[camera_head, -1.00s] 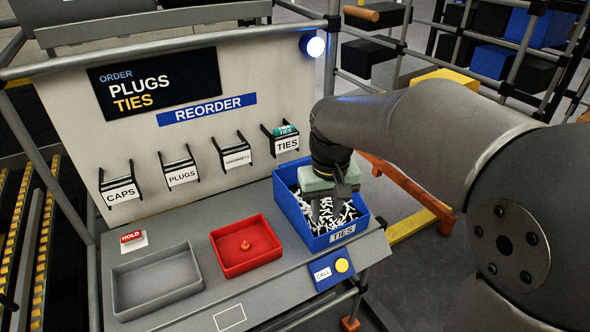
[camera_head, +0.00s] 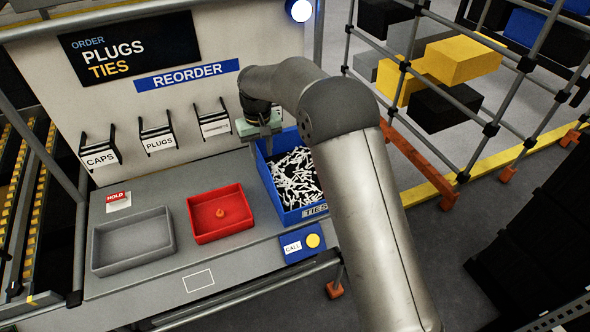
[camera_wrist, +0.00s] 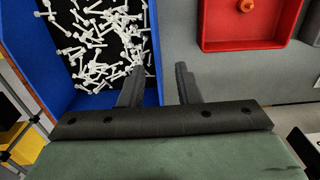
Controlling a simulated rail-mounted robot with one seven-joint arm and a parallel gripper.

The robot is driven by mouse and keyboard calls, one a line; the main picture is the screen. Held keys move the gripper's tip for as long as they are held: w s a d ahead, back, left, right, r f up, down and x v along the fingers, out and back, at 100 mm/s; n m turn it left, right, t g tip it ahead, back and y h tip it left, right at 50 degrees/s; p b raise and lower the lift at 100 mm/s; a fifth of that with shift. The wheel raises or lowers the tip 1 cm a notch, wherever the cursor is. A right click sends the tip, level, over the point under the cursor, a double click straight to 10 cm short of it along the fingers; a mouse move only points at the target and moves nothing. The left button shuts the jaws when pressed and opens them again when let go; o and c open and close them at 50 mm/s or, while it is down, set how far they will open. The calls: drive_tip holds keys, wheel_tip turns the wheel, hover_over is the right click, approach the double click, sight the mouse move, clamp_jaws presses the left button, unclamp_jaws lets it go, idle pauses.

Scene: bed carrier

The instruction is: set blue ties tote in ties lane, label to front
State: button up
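The blue ties tote (camera_head: 267,183) stands on the grey bench at the right of the red bin, with white ties inside. Its TIES label (camera_head: 314,211) faces the front edge, partly hidden by my arm. My gripper (camera_head: 265,146) is at the tote's back left part. In the wrist view my gripper (camera_wrist: 160,72) is open. One finger shows on the inner side of the tote's blue wall (camera_wrist: 153,90) and the other on its outer side, over grey bench. I cannot tell how far down the fingers reach. My arm hides the tote's right side.
A red bin (camera_head: 240,232) with one plug and an empty grey tray (camera_head: 98,258) stand to the left. A CALL button box (camera_head: 302,245) sits before the tote. CAPS (camera_head: 101,158) and PLUGS holders hang on the back panel. A pipe rack stands at the right.

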drive_tip(key=f+p, duration=0.1)
drive_tip(key=f, duration=0.3)
drive_tip(key=f+p, duration=0.1)
drive_tip(key=f, duration=0.3)
drive_tip(key=shift+w+d+f+p, duration=0.1)
drive_tip(key=shift+d+f+p, duration=0.1)
drive_tip(key=shift+f+p, duration=0.1)
clamp_jaws()
drive_tip(key=shift+r, duration=0.15)
idle(0.9)
